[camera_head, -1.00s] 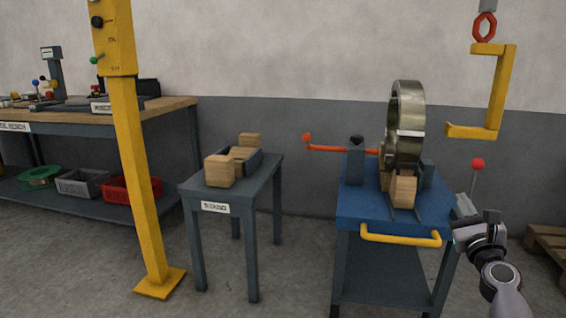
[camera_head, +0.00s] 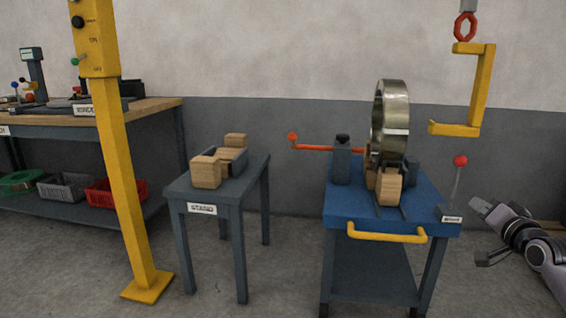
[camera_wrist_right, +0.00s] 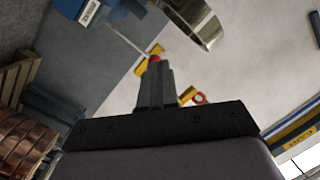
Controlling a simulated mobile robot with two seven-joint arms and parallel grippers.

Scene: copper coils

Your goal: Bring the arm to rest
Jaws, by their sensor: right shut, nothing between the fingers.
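My right gripper (camera_head: 481,207) is at the right of the head view, just right of the blue cart (camera_head: 345,207) and apart from it. Its fingers are shut with nothing between them. In the right wrist view the closed fingers (camera_wrist_right: 155,85) point up the picture. The steel coil (camera_head: 393,115) stands upright on the cart between wooden blocks (camera_head: 389,187); part of it also shows in the right wrist view (camera_wrist_right: 197,22). My left gripper is in neither view.
A red-knobbed lever (camera_head: 460,161) rises at the cart's right edge, close to my right gripper. A yellow hook (camera_head: 484,90) hangs above. A small stand (camera_head: 220,187), a yellow post (camera_head: 122,180) and a workbench (camera_head: 150,106) stand left. Copper coils (camera_wrist_right: 28,143) show in the right wrist view.

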